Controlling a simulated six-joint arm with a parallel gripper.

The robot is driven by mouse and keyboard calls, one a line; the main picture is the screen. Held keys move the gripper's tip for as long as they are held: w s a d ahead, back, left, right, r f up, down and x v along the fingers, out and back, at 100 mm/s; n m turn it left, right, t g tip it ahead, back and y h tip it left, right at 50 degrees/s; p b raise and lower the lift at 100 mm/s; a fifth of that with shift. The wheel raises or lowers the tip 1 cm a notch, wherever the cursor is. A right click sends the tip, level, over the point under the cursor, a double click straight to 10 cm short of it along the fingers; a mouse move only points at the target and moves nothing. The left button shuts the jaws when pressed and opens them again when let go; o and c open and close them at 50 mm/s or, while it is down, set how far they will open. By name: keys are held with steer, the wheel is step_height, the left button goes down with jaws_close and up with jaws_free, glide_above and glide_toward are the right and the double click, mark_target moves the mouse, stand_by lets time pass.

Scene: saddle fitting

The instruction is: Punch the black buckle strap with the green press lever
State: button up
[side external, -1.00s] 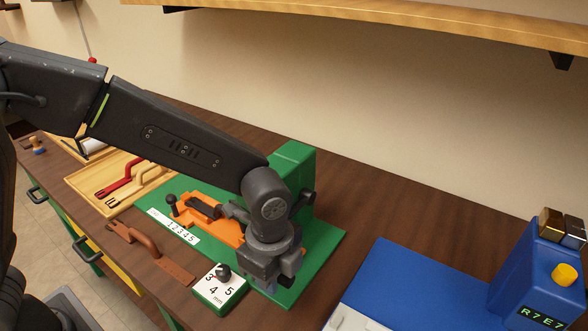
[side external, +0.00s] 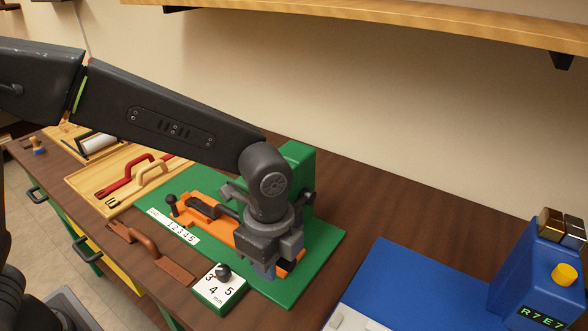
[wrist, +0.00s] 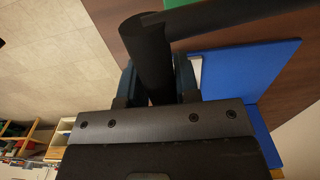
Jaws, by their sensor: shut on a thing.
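The green press (side external: 297,160) stands on a green base plate (side external: 325,240) in the side external view. An orange carriage (side external: 183,213) lies on the plate, with a dark piece on it (side external: 204,208) that looks like the black buckle strap; my arm hides its right part. My gripper (side external: 266,270) is low in front of the press, over the plate's front part. In the wrist view my gripper (wrist: 158,85) is shut on a thick black cylindrical grip (wrist: 148,50), the handle of the press lever. A dark bar (wrist: 240,15) joins its top. The punch point is hidden.
A block with a knob and numbers (side external: 218,288) stands at the plate's front edge. A brown strap (side external: 150,245) lies left of it. A blue machine (side external: 540,275) stands right. Bare bench lies behind the plate.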

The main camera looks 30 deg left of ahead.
steer(key=shift+o, duration=0.4)
steer(key=shift+w+r, duration=0.2)
steer(key=shift+r, duration=1.5)
steer(key=shift+w+d+r, duration=0.1)
steer(key=shift+w+r, duration=0.2)
steer(key=shift+r, duration=0.45)
steer(key=shift+w+r, duration=0.25)
steer(key=shift+r, duration=0.45)
steer(key=shift+c, duration=0.8)
steer(key=w+r, duration=0.4)
steer(key=shift+w+a+r, duration=0.2)
steer(key=shift+w+r, duration=0.05)
steer(key=shift+w, duration=0.1)
steer(key=shift+w+r, duration=0.55)
steer(key=shift+o, duration=1.3)
steer(key=shift+w+r, duration=0.2)
steer(key=shift+r, duration=0.2)
steer(key=o, duration=0.5)
steer(key=shift+s, duration=0.1)
